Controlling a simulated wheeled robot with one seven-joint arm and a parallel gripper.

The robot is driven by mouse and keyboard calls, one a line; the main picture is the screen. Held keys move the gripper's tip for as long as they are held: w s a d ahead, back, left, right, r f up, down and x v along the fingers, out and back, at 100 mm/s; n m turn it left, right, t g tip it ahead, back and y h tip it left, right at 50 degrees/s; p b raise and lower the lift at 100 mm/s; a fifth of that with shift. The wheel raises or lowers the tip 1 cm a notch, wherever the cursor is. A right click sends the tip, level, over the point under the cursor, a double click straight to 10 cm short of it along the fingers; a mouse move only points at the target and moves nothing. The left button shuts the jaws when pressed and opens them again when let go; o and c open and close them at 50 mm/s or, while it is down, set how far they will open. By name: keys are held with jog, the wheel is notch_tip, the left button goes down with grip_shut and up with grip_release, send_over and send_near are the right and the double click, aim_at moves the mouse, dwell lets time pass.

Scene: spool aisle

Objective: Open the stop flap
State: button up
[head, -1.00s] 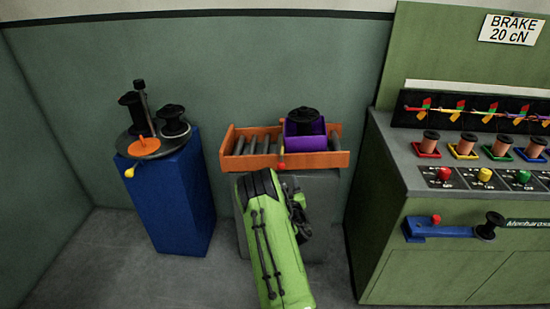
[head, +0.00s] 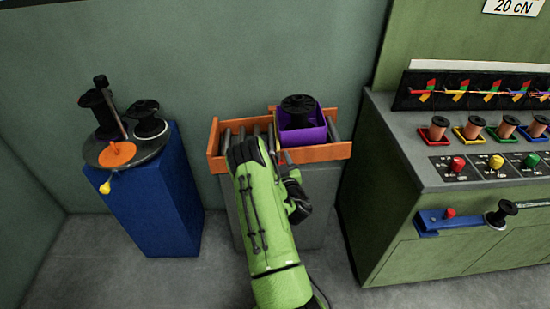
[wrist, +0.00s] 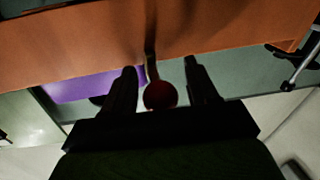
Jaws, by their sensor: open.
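The orange-sided roller tray (head: 318,153) stands on a grey stand, with its front board toward me. A small red ball knob (wrist: 160,95) on a thin stem shows in the wrist view against this orange board (wrist: 75,50). I cannot make out the flap itself apart from the board. My gripper (wrist: 160,68) is open, with one finger on each side of the knob and its stem, and gaps show beside the knob.
A purple box (head: 305,135) with a black spool (head: 298,106) sits on the rollers. A blue pedestal (head: 155,205) with a spool turntable is at left. A green console (head: 455,185) with spools and coloured knobs is at right. Floor shows between them.

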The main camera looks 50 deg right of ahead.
jog(key=shift+c, duration=0.3)
grip_shut()
jog(key=shift+r, duration=0.1)
